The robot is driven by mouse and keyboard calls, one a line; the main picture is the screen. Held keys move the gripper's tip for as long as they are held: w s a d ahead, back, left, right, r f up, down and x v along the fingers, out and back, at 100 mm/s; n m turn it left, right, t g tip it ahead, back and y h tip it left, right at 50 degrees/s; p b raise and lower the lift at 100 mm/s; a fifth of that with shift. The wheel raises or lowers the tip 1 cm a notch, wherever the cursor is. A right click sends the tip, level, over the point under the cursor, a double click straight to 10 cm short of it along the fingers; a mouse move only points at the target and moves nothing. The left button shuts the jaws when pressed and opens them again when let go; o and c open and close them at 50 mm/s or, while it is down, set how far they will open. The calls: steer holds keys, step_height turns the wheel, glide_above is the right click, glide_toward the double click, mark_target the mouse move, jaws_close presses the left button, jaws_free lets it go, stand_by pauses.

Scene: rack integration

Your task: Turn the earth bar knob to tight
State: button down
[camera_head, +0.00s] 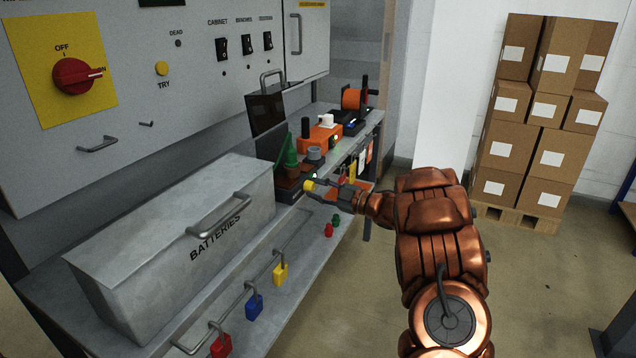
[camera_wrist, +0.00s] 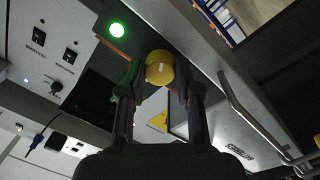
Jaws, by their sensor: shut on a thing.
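A yellow round knob (camera_head: 309,185) sits at the front edge of the bench, right of the grey batteries box. In the wrist view the yellow knob (camera_wrist: 160,67) lies between my two fingertips, near the picture's top middle. My gripper (camera_head: 322,189) reaches it from the right, and its fingers (camera_wrist: 158,80) are shut on the knob's two sides. A lit green lamp (camera_wrist: 117,29) shows beside the knob in the wrist view. No tight marking is readable, and I cannot tell how far the knob is turned.
The batteries box (camera_head: 165,245) stands left on the bench. Red (camera_head: 221,345), blue (camera_head: 254,306) and yellow (camera_head: 280,273) padlocks hang along the front rail. A green cone-shaped item (camera_head: 290,152) and an orange device (camera_head: 318,139) stand behind my gripper. Stacked cartons (camera_head: 540,110) are far right.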

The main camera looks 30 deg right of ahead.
steer(key=shift+f+m, duration=0.1)
steer(key=shift+m, duration=0.3)
steer(key=c, duration=0.8)
jaws_free()
steer(key=shift+s, duration=0.1)
steer(key=v, duration=1.2)
